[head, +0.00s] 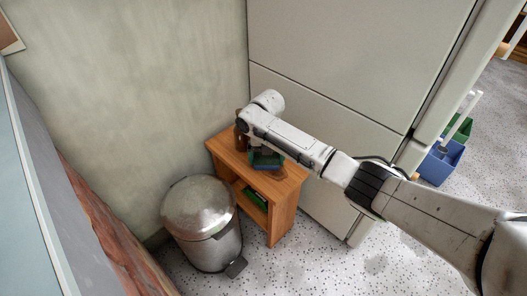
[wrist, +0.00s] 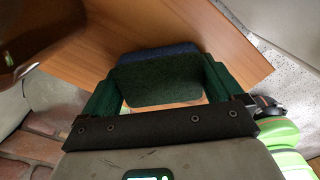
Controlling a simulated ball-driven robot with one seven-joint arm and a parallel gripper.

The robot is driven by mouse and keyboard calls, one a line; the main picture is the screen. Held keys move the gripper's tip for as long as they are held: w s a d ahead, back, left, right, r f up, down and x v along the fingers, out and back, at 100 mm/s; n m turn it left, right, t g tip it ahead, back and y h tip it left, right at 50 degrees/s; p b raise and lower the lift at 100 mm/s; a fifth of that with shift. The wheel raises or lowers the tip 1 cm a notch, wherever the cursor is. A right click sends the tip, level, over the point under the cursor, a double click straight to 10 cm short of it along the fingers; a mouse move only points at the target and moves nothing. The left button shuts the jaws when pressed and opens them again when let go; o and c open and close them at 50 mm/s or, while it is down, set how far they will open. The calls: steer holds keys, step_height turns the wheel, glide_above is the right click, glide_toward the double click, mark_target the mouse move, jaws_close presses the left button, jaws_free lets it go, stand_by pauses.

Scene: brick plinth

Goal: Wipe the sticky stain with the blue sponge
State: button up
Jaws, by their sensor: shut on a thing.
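The sponge (wrist: 158,82) shows in the wrist view as a dark green pad with a blue layer (wrist: 160,53) along its far side. My gripper (wrist: 155,88) is shut on it, with one dark green finger at each side. The sponge is over the wooden top of a small stand (wrist: 225,55); I cannot tell whether it touches the wood. In the head view my gripper (head: 266,160) is low over the stand (head: 292,184), mostly under my wrist. I cannot make out the sticky stain in either view.
A brown object (head: 240,136) stands on the stand's back left; it looms at the wrist view's upper left (wrist: 35,30). A green thing (head: 255,199) lies on the lower shelf. A metal pedal bin (head: 199,215) stands left, a large pale cabinet (head: 340,60) behind.

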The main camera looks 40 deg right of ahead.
mark_target(285, 179)
steer(key=shift+s+p, duration=1.5)
steer(key=shift+p, duration=0.35)
steer(key=shift+s+f+p, duration=0.25)
steer(key=shift+s+p, duration=0.3)
steer(key=shift+s, duration=0.15)
steer(key=s+p, duration=0.2)
steer(key=shift+s+r+p, duration=0.1)
steer(key=shift+r+p, duration=0.05)
steer(key=shift+p, duration=0.2)
steer(key=shift+s+p, duration=0.95)
steer(key=shift+p, duration=0.05)
